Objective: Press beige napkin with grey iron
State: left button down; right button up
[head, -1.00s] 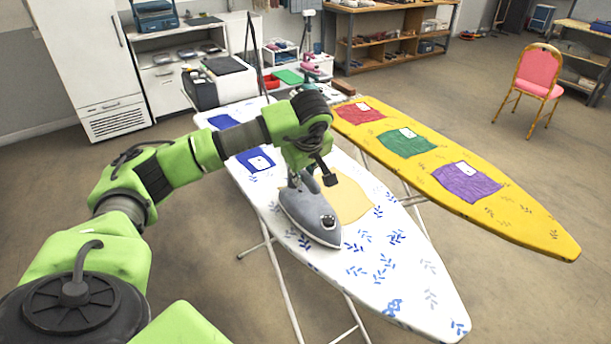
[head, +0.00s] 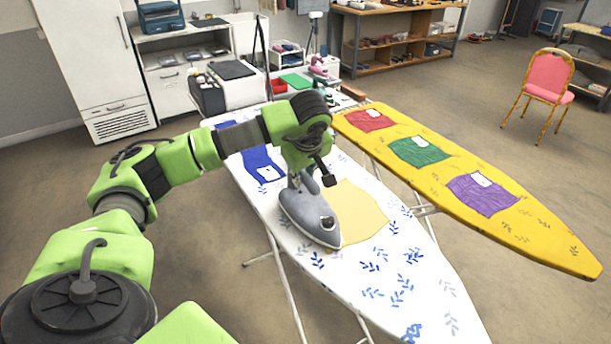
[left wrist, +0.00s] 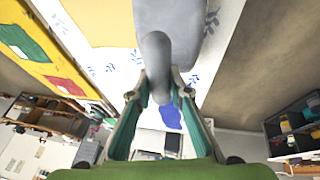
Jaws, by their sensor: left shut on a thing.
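The grey iron (head: 308,218) is at the left edge of the beige napkin (head: 358,212) on the white ironing board (head: 375,275). I cannot tell whether its sole overlaps the napkin or rests flat on the board. My left gripper (head: 304,172) is above the iron, shut on its handle. In the left wrist view the gripper (left wrist: 158,88) has its fingers on both sides of the grey handle (left wrist: 155,60), with the iron's body (left wrist: 185,35) beyond. The napkin (left wrist: 95,22) lies beside the iron there. My right gripper is not in view.
A blue cloth (head: 262,165) lies on the white board behind the iron. A yellow board (head: 540,245) at the right holds red (head: 369,119), green (head: 420,151) and purple (head: 482,193) cloths. A pink chair (head: 550,80) stands on open floor farther back.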

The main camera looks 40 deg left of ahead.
pick_arm(q)
notch_tip(320, 180, up, 2)
jog(key=shift+d+r+p, duration=0.25)
jog(key=shift+r+p, duration=0.3)
jog(key=shift+r, duration=0.2)
jog(key=shift+r+p, duration=0.35)
jog(key=shift+r, duration=0.2)
jog(key=shift+a+r+p, duration=0.1)
jog(key=shift+r+p, duration=0.3)
jog(key=shift+r, duration=0.1)
jog(key=shift+r+p, duration=0.8)
jog(key=shift+r, duration=0.45)
